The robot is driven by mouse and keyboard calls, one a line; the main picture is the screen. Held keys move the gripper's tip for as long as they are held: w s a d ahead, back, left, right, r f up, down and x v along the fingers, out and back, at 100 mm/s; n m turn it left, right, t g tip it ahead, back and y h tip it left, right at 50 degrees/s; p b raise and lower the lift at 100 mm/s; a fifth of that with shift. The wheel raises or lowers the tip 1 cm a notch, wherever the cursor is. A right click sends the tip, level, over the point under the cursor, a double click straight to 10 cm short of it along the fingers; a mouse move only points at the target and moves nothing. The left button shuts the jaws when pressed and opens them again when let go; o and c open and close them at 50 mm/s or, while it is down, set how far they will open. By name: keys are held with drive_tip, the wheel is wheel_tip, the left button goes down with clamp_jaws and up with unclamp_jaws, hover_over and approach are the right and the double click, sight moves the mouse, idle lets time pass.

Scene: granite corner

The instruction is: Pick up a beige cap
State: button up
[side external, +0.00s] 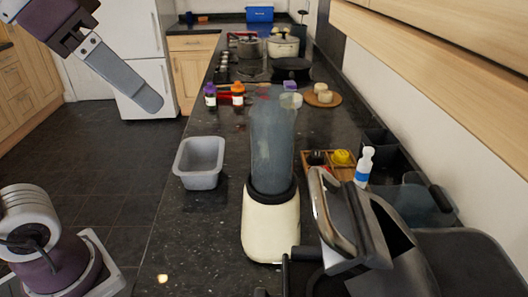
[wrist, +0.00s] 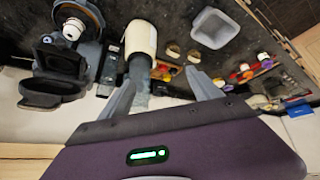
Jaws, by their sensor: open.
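A small beige spot (side external: 162,278) lies on the dark counter near its front left edge in the side view; it may be the beige cap, but it is too small to be sure. Two small pale round pieces (side external: 325,93) rest on a round wooden board farther back. Small round tan pieces (wrist: 173,49) also show beside the blender in the wrist view; I cannot match them surely. My gripper (wrist: 160,80) is open with nothing between its fingers. In the side view, one finger of my gripper (side external: 145,95) shows high at upper left, away from all these.
A cream blender (side external: 271,220) with a tall jar stands mid-counter. A grey bin (side external: 199,165) sits at the left edge. A coffee machine (side external: 350,235) fills the near right. Small bottles (side external: 238,93), pots and a pan stand farther back. The counter's near left is mostly clear.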

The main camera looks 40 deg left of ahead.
drive_tip(key=w+d+r+t+h, duration=0.2)
drive_tip(key=w+d+r+t, duration=0.15)
drive_tip(key=w, duration=0.75)
drive_tip(key=w+d+r+t+h, duration=0.15)
drive_tip(key=w+r, duration=0.25)
drive_tip(key=w, duration=0.7)
drive_tip(key=w+a+f+n+t+y, duration=0.1)
drive_tip(key=w+a+n+t+y, duration=0.25)
drive_tip(key=w, duration=0.35)
drive_tip(key=w+a+f+n+g+y, duration=0.3)
drive_tip(key=a+f+y, duration=0.5)
drive_tip(key=a+f, duration=0.1)
wheel_tip(320, 180, down, 29)
drive_tip(key=shift+w+a+f, duration=0.1)
drive_tip(key=shift+f, duration=0.05)
drive_tip(key=x, duration=0.7)
drive_tip(key=shift+w+a, duration=0.1)
drive_tip(key=shift+w, duration=0.2)
drive_tip(key=c, duration=1.3)
